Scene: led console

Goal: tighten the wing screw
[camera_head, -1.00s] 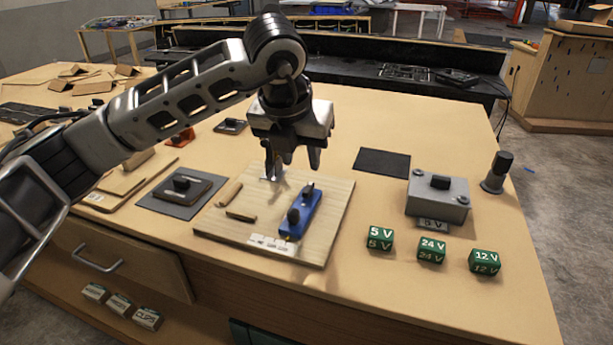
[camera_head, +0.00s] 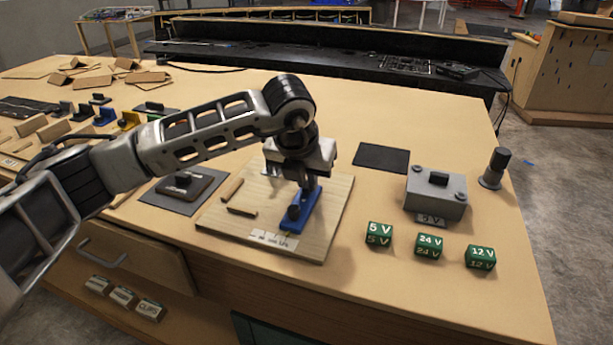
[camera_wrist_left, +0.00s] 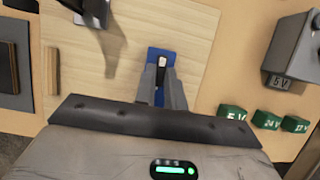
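A blue block (camera_head: 300,211) lies on a pale wooden board (camera_head: 325,232). My left gripper (camera_head: 309,187) points down over that far end. In the left wrist view its fingers (camera_wrist_left: 161,76) are close together, one on each side of the wing screw, and look shut on it. My right gripper is not in view.
Two wooden strips (camera_head: 240,211) lie left of the block, and a metal bracket (camera_wrist_left: 97,12) stands on the board. A grey box (camera_head: 436,196), green voltage blocks (camera_head: 429,246) and a black post (camera_head: 495,168) stand to the right. A dark mat (camera_head: 382,158) lies flat behind.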

